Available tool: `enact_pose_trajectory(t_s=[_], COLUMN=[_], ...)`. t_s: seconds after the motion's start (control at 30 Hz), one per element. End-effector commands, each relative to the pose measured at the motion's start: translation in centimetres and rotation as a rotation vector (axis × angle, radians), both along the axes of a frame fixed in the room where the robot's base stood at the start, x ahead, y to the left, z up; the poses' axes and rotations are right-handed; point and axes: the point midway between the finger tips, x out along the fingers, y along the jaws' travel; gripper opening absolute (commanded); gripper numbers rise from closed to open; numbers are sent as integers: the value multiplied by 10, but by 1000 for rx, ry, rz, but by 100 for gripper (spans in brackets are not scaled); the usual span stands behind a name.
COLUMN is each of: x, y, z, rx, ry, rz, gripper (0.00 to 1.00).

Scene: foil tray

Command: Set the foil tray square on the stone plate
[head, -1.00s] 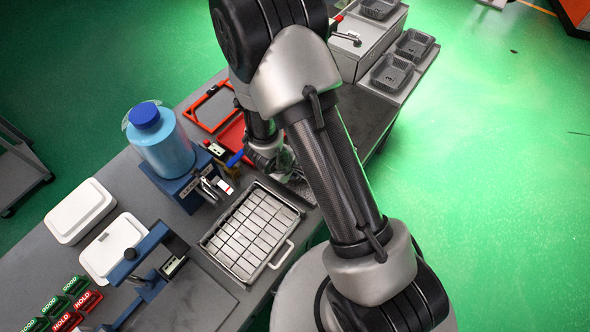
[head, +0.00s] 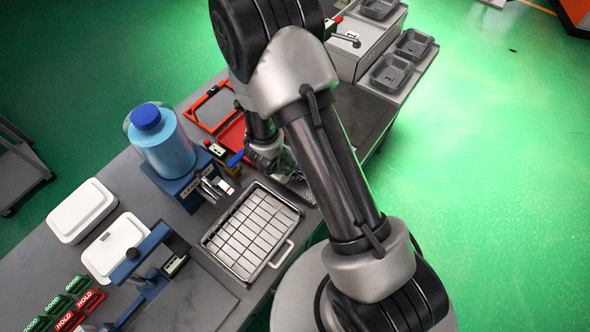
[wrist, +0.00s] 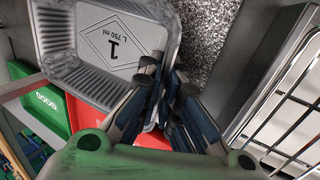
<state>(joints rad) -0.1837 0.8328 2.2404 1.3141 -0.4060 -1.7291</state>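The foil tray (wrist: 105,50), silvery with ribbed walls and a printed label, fills the upper left of the wrist view. My gripper (wrist: 166,78) has its fingers close together on either side of the tray's near right wall, pinching it. The speckled grey stone plate (wrist: 207,35) shows to the right of the tray, which sits at an angle to it and overlaps it in this view. I cannot tell whether the tray touches the plate. In the head view my gripper (head: 264,158) is beside the wire rack, and my arm hides most of the tray and plate.
A wire rack in a metal pan (head: 250,232) stands close by; its grid shows at the right of the wrist view. A blue-capped jar (head: 162,140) stands on a blue base left of my gripper. Red (wrist: 90,117) and green panels lie below the tray. Black trays (head: 391,73) stand at the far end.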

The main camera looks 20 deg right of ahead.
Motion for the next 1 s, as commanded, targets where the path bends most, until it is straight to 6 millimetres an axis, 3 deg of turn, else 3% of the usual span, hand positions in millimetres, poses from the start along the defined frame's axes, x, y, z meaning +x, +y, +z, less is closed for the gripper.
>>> enact_pose_trajectory(t_s=[0.53,0.9,1.0], x=[0,0,0], y=[0,0,0], z=[-4,-4,-4], rx=[-1,0,1], ry=[1,0,1], rz=[0,0,0], gripper=[0,27,28])
